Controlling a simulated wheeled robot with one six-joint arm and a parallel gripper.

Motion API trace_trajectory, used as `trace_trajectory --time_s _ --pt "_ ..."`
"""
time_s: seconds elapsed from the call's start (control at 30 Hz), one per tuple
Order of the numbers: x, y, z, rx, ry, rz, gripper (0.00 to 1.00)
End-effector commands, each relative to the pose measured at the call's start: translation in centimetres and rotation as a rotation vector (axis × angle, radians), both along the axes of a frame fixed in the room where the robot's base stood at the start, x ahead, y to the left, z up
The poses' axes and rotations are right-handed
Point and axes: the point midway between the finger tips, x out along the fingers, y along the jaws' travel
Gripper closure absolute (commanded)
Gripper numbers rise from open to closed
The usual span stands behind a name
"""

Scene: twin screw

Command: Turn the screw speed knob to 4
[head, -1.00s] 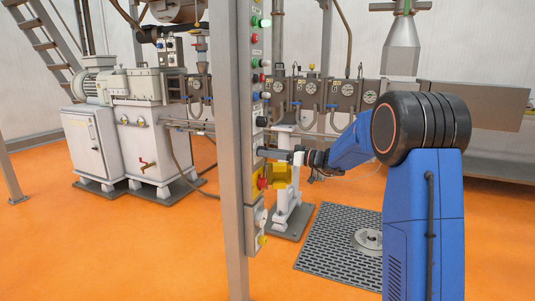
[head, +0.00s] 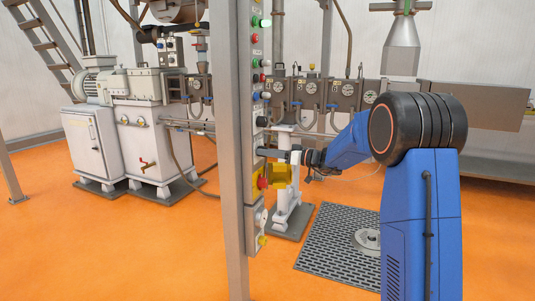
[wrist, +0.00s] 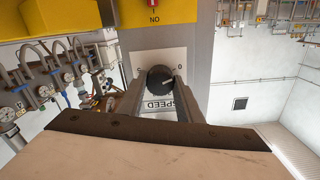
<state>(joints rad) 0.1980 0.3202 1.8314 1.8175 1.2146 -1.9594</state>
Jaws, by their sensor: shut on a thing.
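The speed knob (wrist: 160,78) is a round black dial with a white pointer mark, set on a pale plate (wrist: 143,58) lettered SPEED. The lettering is upside down in the wrist view, and the pointer slants to the lower right there. A 0 shows at the plate's right; the other scale numbers are too small to read. My gripper (wrist: 158,87) has a finger on each side of the knob and is shut on it. In the head view my gripper (head: 270,154) reaches the panel from the right, and the knob is hidden there.
A yellow emergency-stop housing (head: 278,176) sits just below my gripper. Pipes and gauges (head: 340,95) stand behind.

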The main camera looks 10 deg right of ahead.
Motion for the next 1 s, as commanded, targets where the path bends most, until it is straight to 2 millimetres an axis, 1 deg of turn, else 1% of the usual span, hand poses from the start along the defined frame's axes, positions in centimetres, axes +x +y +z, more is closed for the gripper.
trace_trajectory --time_s 0.27,1.0 --pt "0.02 -0.04 -0.02 0.098 0.135 0.000 0.90" --pt "0.08 -0.12 -0.09 0.509 0.701 -0.001 0.90"
